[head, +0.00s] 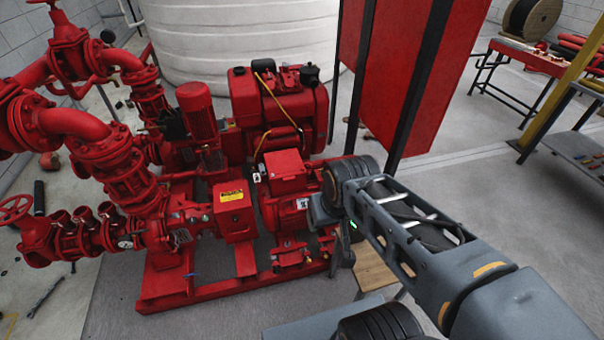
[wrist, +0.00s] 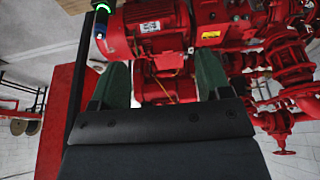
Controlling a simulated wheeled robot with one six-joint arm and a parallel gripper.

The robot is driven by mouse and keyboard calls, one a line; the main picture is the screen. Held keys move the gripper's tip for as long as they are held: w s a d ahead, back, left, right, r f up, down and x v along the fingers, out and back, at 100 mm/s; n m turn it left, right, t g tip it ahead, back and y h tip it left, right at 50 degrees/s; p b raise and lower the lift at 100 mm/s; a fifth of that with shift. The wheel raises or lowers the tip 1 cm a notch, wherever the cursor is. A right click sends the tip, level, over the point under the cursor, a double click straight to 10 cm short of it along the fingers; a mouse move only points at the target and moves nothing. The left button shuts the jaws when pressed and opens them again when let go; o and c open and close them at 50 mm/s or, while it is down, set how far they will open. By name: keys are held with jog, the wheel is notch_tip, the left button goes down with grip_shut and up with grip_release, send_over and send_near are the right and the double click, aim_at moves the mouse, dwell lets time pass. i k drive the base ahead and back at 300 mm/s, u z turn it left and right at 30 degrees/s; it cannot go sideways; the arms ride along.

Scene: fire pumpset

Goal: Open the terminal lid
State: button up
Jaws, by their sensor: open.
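The terminal lid appears to be the flat red top of the terminal box (head: 287,165) on the red motor (head: 289,212) in the head view, and it looks closed. In the wrist view the scene is upside down, and the red terminal box (wrist: 158,90) shows between my fingers, below the motor (wrist: 157,28) with its white plate. My gripper (wrist: 160,70) is open and empty, its two dark green fingers apart on either side of the box. Contact cannot be told. In the head view my wrist stands just right of the motor and hides part of its right end.
A red engine (head: 285,110) stands behind the motor. Red pipes and valves (head: 105,150) fill the left side. A red panel (head: 390,75) on black posts stands behind my arm. A wooden stool (head: 375,270) is below my wrist. Open floor lies farther right.

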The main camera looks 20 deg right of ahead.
aim_at(285, 164)
jog(key=k, duration=1.2)
jog(key=u, duration=1)
jog(key=i, duration=1.15)
jog(key=z, duration=0.55)
jog(key=i, duration=0.55)
jog(key=z, duration=0.7)
